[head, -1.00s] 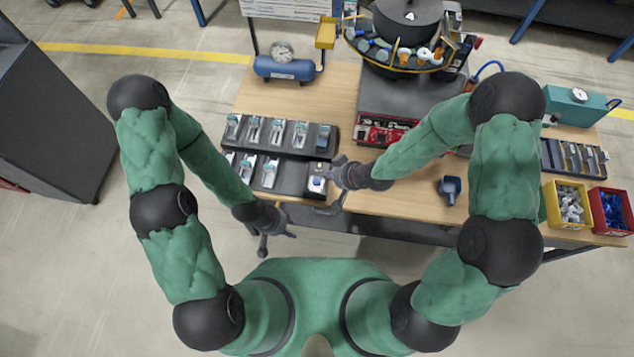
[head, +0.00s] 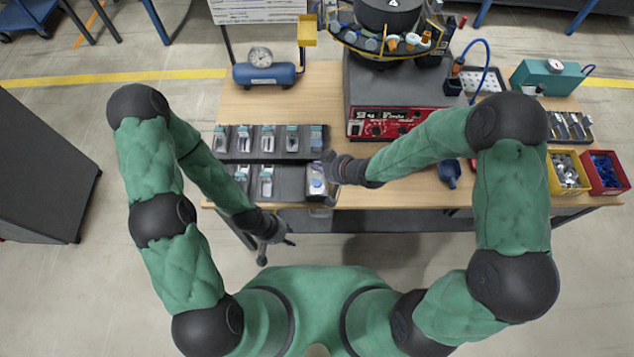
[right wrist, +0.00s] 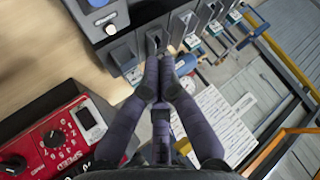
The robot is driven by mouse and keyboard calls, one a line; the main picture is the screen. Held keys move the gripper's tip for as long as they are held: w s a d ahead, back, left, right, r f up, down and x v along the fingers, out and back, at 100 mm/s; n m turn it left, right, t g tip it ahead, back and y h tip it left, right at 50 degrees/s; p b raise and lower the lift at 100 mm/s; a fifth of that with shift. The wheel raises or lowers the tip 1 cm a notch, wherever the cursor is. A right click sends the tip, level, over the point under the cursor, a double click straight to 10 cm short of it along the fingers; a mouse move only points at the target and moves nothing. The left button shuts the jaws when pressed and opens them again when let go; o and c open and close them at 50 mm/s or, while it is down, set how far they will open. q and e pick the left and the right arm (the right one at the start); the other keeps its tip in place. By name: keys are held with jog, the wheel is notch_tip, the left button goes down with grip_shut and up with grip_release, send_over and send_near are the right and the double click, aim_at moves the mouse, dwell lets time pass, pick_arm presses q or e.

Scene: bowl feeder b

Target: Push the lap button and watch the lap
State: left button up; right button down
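I see no readable lap label, so I cannot tell if this is the lap button. My right gripper (head: 328,172) is just right of this unit in the head view, partly overlapping its edge; contact cannot be judged. In the right wrist view its fingers (right wrist: 160,78) converge with nothing visible between them. My left gripper (head: 276,246) is open and empty off the table's front edge.
The red control panel (head: 385,123) with dials stands under the bowl feeder (head: 388,20). Dark trays (head: 270,157) hold several small clear-fronted units. A blue tank with a gauge (head: 264,74) stands behind. Yellow (head: 568,172) and red (head: 606,172) bins are at right.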

aim_at(319, 184)
jog(key=shift+f+b, duration=3.4)
jog(key=shift+f, duration=0.85)
jog(key=shift+f, duration=0.15)
jog(key=shift+f+b, duration=0.3)
jog(key=shift+f+b, duration=0.3)
jog(key=shift+f, duration=0.05)
jog(key=shift+r+p, duration=0.7)
jog(key=shift+r, duration=0.1)
jog(key=shift+r, duration=0.15)
notch_tip(319, 184, up, 5)
jog(key=p, duration=0.4)
